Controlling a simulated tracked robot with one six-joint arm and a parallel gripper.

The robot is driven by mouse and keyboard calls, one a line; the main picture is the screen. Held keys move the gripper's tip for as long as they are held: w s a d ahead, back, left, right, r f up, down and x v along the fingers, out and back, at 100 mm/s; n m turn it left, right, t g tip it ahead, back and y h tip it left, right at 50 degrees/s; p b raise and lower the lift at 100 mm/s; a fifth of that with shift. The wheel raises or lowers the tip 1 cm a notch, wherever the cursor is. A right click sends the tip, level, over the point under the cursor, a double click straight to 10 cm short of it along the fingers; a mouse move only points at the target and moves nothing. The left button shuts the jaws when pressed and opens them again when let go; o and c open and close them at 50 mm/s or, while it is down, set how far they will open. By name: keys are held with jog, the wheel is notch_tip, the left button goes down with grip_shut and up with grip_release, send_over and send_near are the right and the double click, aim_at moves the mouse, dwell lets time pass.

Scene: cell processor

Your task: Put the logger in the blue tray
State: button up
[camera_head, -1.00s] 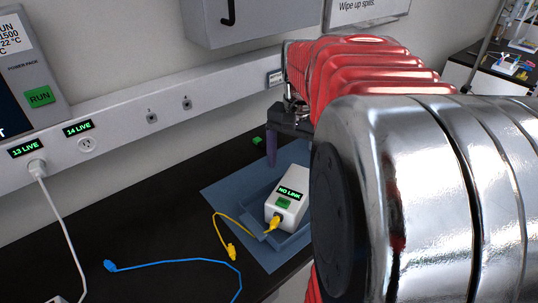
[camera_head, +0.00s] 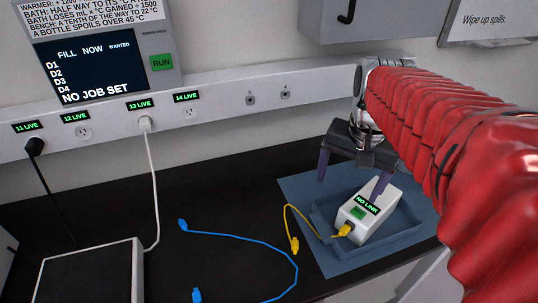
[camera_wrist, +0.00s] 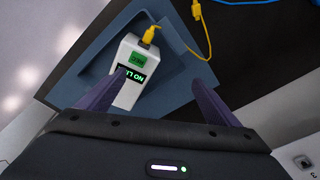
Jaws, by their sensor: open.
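The logger is a white box (camera_head: 368,212) with a "NO LINK" display and a green label. It sits in the blue tray (camera_head: 402,240), with a yellow cable plugged into its end. My gripper (camera_head: 350,188) is above the tray, fingers spread and empty. In the wrist view the logger (camera_wrist: 132,75) lies beyond and between my gripper's open fingers (camera_wrist: 160,85), the left finger overlapping its lower edge. The blue tray (camera_wrist: 180,75) surrounds it there. I cannot tell whether either finger touches the logger.
A blue cable (camera_head: 250,238) lies on the black bench. A white cable (camera_head: 155,190) hangs from a wall outlet. A grey-framed black device (camera_head: 92,275) stands front left.

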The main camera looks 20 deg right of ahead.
jog(key=s+a+f+n+t, duration=0.1)
jog(key=s+a+n+t, duration=0.3)
jog(key=a+n, duration=0.5)
jog(key=shift+s+a+f+y, duration=0.2)
jog(key=shift+a+y, duration=0.2)
jog(key=shift+a, duration=2.4)
